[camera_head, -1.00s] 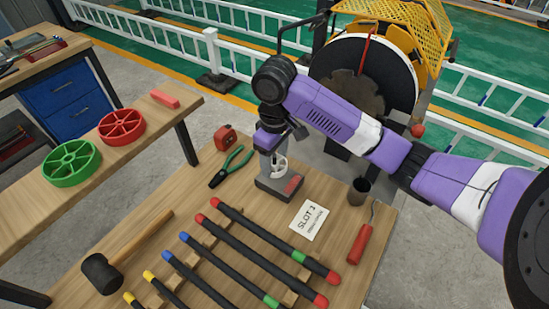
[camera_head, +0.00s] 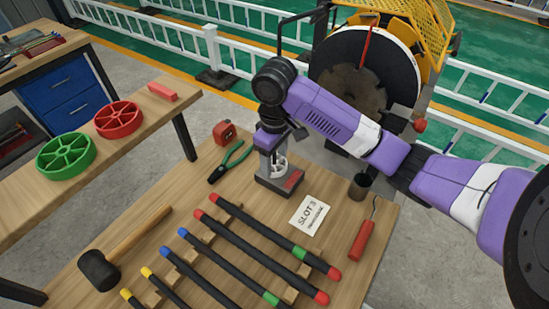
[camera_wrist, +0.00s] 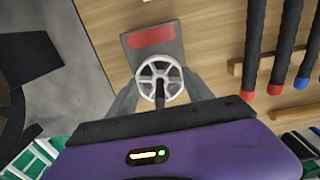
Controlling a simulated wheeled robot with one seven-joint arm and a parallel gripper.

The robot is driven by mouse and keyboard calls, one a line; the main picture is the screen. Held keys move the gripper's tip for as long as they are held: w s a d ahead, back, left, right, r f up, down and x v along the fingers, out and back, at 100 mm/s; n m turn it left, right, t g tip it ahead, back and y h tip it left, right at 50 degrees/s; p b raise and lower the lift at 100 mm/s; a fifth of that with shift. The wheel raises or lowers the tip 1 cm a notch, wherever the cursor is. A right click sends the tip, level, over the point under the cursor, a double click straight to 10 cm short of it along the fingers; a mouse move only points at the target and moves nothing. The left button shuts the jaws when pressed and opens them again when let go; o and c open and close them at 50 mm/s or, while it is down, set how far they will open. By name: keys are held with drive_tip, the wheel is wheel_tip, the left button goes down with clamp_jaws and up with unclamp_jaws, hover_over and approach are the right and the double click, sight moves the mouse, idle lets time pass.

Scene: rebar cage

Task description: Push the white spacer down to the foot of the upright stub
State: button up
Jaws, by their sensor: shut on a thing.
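The white spacer (camera_wrist: 147,74) is a spoked wheel, seen in the wrist view between the two fingers of my gripper (camera_wrist: 160,84). My gripper is shut on its rim from both sides. The dark upright stub (camera_wrist: 160,92) shows at the spacer's hub, so the spacer appears to be around it. Below is a grey base block (camera_wrist: 151,56) with a red label. In the head view my gripper (camera_head: 278,160) points down over the base block (camera_head: 278,181), with the white spacer (camera_head: 279,170) low between the fingers. Whether the spacer touches the base is hidden.
Green pliers (camera_head: 230,163) and a red tape measure (camera_head: 225,132) lie left of the base. A slot card (camera_head: 310,215), dark cup (camera_head: 359,187) and red-handled tool (camera_head: 363,238) lie right. Several black bars (camera_head: 250,235) with coloured ends lie in front.

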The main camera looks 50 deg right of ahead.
drive_tip(key=shift+f, duration=0.4)
drive_tip(key=o, duration=1.6)
drive_tip(key=shift+o, duration=0.2)
drive_tip(key=shift+r+p, duration=0.5)
drive_tip(key=shift+r, duration=3.45)
